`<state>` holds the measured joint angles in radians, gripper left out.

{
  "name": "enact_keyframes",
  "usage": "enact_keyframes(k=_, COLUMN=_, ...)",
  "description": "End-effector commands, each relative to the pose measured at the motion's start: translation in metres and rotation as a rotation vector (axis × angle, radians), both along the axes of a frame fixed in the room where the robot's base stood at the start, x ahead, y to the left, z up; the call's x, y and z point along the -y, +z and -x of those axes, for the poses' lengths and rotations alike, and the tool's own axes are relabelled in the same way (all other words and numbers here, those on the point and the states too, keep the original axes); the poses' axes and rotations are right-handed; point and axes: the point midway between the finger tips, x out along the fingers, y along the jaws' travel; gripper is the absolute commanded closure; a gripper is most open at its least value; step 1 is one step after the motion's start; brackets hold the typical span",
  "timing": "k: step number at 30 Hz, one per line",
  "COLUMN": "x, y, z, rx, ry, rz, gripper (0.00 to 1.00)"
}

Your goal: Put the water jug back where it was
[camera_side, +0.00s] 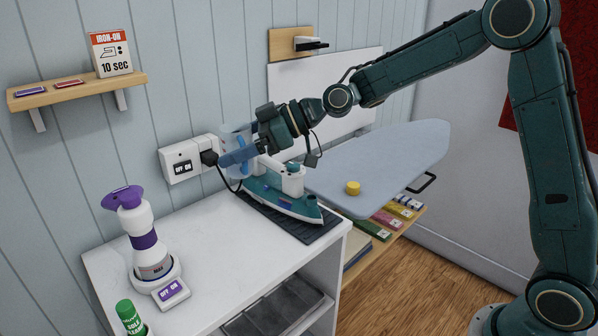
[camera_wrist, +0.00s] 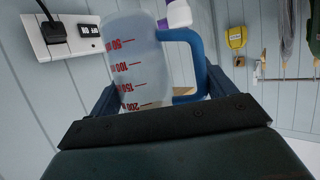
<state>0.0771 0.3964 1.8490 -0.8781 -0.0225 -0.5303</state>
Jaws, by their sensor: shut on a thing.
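The water jug (camera_wrist: 140,60) is clear, with red volume marks and a blue handle (camera_wrist: 200,62). It fills the middle of the wrist view, between the fingers of my gripper (camera_wrist: 160,98), which is shut on it. In the side view the jug (camera_side: 231,137) shows partly behind my gripper (camera_side: 238,156), by the wall outlet and above the back of the iron. Whether it touches anything below is hidden there.
A teal and white iron (camera_side: 285,195) stands on a dark mat (camera_side: 315,233) just below my gripper, its cord running to the wall outlet (camera_side: 182,165). A purple-and-white bottle (camera_side: 147,245) and a green-capped bottle (camera_side: 128,315) stand front left. The white counter (camera_side: 225,255) is clear between. The ironing board (camera_side: 385,155) lies right.

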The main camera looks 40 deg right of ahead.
Motion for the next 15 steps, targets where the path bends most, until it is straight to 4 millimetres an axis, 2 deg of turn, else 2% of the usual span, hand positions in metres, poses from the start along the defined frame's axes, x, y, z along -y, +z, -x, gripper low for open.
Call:
enact_keyframes(k=4, x=0.000, y=-0.001, z=0.000, rx=0.002, ry=-0.001, rz=-0.001, gripper=0.49)
enact_keyframes(k=8, x=0.000, y=-0.010, z=-0.001, rx=0.000, ry=0.000, rz=-0.001, gripper=0.49)
enact_keyframes(k=15, x=0.000, y=-0.049, z=0.000, rx=-0.004, ry=-0.001, rz=-0.001, gripper=0.49)
